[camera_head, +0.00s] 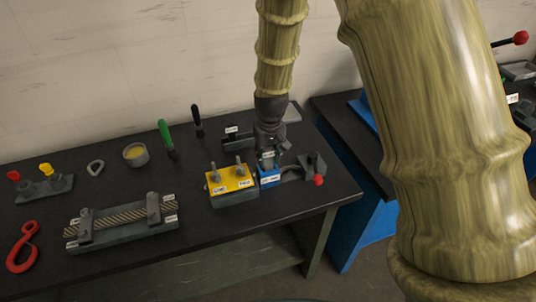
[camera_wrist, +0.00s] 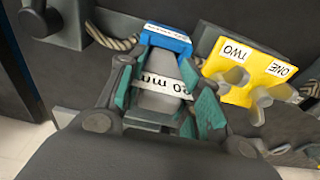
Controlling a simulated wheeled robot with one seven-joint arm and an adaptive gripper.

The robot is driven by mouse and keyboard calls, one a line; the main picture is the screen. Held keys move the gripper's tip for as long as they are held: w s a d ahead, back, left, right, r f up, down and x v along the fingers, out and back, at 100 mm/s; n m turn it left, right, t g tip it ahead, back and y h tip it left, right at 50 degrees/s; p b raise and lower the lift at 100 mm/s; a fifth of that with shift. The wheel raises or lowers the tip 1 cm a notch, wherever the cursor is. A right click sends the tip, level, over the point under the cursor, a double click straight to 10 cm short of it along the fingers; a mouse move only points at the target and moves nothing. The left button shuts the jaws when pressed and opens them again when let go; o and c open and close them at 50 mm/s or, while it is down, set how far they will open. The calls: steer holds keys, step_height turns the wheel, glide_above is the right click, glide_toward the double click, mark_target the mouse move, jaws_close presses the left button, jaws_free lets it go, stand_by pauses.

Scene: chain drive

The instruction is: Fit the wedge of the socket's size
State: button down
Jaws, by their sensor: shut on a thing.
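My gripper (camera_head: 269,150) hangs over the blue socket block (camera_head: 269,180) on the dark bench. In the wrist view, my gripper (camera_wrist: 167,80) has its teal pads shut on a grey wedge (camera_wrist: 163,99). The wedge bears a white label, upside down, that seems to read 20 mm. Its far end lies close to the blue socket block (camera_wrist: 168,37), which has a white label. Whether the wedge is in the socket or just above it, I cannot tell. The socket's opening is hidden.
A yellow-topped block (camera_head: 232,181) with two studs, labelled ONE and TWO, stands close left of the socket. A bracket with a red ball (camera_head: 318,181) stands at right. A rope clamp (camera_head: 122,221), red hook (camera_head: 23,248) and cup (camera_head: 136,155) lie further left.

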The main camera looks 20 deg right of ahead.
steer(key=shift+f+b, duration=0.45)
steer(key=shift+f, duration=0.65)
stand_by(0.5)
steer(key=c, duration=0.9)
jaws_free()
